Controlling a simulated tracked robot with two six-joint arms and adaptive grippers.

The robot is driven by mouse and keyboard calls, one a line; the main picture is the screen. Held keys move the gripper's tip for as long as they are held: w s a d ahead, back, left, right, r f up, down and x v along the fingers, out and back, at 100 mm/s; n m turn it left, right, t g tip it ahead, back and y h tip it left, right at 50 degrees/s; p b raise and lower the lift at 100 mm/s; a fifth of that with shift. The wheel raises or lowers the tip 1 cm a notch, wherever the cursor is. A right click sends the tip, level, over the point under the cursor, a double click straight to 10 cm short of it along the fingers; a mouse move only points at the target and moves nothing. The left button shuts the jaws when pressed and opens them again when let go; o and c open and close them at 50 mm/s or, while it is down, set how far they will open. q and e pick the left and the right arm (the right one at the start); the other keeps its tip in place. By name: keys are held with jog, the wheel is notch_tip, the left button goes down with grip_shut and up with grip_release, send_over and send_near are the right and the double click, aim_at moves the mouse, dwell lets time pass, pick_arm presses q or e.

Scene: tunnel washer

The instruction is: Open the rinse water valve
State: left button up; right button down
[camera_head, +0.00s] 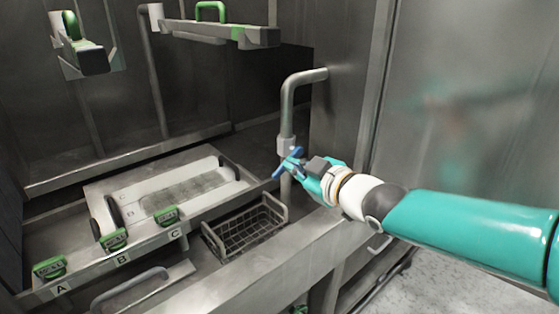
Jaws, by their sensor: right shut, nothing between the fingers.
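A grey water pipe (288,100) bends out of the metal wall and runs down to the valve. The valve's blue handle (290,164) sits on the upright pipe, right at my gripper. My right gripper (306,168) is at the handle, with its fingers shut and nothing between them. The fingertips overlap the handle in the picture; I cannot tell whether they touch it. The gripper hides part of the valve and the pipe below. My left gripper is not in view.
A wire basket (246,232) stands below the valve. Left of it are a light tray (165,190) and several green-handled pieces along a ledge marked A, B, C. Grey bars with green handles, such as the top one (215,32), are mounted above.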

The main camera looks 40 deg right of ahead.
pick_arm(q)
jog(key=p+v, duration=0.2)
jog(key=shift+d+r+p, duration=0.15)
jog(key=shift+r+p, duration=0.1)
jog(key=shift+p, duration=0.05)
pick_arm(e)
jog(key=w+d+f, duration=0.3)
jog(key=w+f, duration=0.2)
jog(key=w, duration=0.3)
jog(key=shift+w+f, duration=0.3)
jog(key=shift+d, duration=0.1)
